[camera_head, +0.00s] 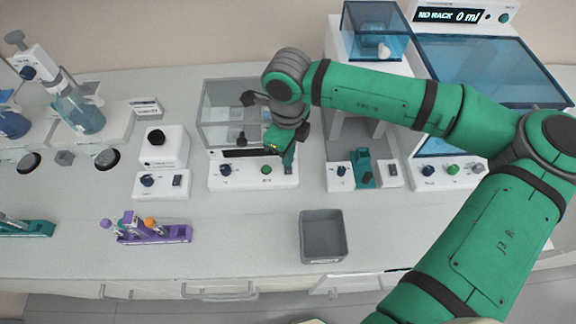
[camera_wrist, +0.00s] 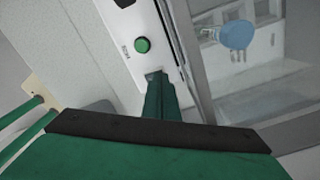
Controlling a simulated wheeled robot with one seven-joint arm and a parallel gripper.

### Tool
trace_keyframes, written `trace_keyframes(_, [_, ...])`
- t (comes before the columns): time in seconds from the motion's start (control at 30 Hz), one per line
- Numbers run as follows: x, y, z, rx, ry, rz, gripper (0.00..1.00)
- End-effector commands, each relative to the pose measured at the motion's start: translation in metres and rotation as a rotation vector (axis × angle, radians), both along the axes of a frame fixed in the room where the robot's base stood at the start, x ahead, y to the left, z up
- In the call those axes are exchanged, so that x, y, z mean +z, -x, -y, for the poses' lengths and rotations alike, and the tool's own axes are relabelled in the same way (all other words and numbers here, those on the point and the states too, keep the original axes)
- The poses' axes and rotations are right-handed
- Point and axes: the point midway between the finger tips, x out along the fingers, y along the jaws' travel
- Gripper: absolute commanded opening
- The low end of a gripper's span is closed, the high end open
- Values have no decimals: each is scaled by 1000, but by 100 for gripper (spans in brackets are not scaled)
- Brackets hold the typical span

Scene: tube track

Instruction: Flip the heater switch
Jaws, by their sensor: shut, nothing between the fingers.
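No label reading heater is legible, so I cannot tell for sure which control is the heater switch. My gripper (camera_head: 288,160) is shut and empty, pointing down at the right end of a clear-boxed unit's front panel (camera_head: 232,182). In the wrist view, the shut fingertips (camera_wrist: 156,76) are by the panel's edge, close to the green button (camera_wrist: 142,45); contact cannot be told.
A purple tube rack (camera_head: 153,234) and an empty grey bin (camera_head: 323,237) stand near the bench's front. Another small unit (camera_head: 340,172) with a green part is just right of my gripper. A blue-glass cabinet (camera_head: 480,70) stands at the right. Bench between rack and bin is clear.

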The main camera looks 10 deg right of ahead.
Motion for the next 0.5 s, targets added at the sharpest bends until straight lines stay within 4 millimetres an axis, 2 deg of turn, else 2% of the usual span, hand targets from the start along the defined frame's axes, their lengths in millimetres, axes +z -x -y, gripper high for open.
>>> trace_keyframes(0.5, [-7, 0, 0, 0, -1, -1, 0])
